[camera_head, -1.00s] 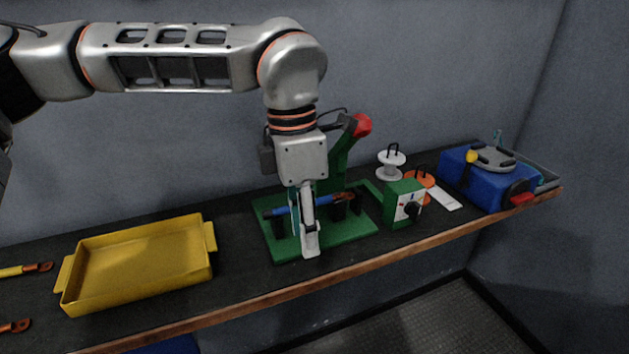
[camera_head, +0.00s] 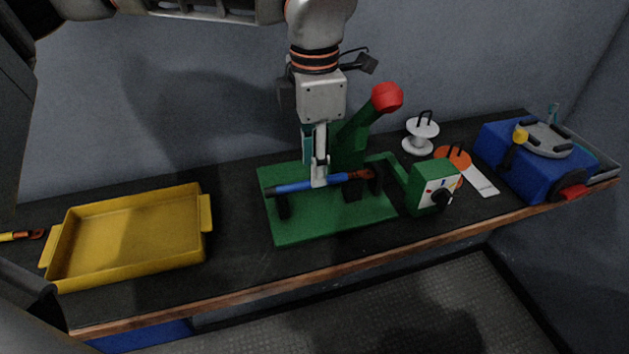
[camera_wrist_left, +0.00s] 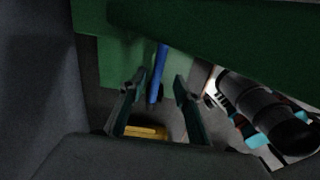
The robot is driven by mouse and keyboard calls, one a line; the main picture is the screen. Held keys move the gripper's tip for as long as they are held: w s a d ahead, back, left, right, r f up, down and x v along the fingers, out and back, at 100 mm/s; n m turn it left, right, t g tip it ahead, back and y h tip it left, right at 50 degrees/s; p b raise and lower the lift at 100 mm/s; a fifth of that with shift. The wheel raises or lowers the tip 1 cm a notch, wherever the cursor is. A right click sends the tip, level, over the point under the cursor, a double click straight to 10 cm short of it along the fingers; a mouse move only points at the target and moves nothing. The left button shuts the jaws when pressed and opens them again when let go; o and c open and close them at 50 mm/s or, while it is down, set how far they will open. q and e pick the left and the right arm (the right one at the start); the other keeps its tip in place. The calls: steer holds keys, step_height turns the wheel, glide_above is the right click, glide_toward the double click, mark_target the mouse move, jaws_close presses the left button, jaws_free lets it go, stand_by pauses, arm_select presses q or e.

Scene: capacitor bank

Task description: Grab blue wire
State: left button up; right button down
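The blue wire (camera_head: 292,187) with copper lug ends lies across the black supports of the green press fixture (camera_head: 330,228). My left gripper (camera_head: 318,178) comes down from above at the middle of the wire, and its fingers cover a part of it. In the left wrist view the blue wire (camera_wrist_left: 158,75) shows between the two fingertips of my left gripper (camera_wrist_left: 159,84), with gaps on both sides. The fingers are apart and do not visibly clamp the wire. My right gripper is not in view.
A yellow tray (camera_head: 203,243) stands empty at the left. The press has a red-knobbed lever (camera_head: 387,97) just right of my gripper and a green control box (camera_head: 433,187). Spools (camera_head: 421,141) and a blue machine (camera_head: 532,160) stand farther right.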

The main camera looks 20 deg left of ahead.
arm_select(q)
steer(key=f, duration=0.3)
steer(key=shift+w+a+f, duration=0.1)
steer(key=shift+w+f, duration=0.15)
steer(key=shift+f, duration=0.05)
jaws_close()
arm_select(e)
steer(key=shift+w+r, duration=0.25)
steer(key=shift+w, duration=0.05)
arm_select(q)
steer(key=shift+r, duration=0.1)
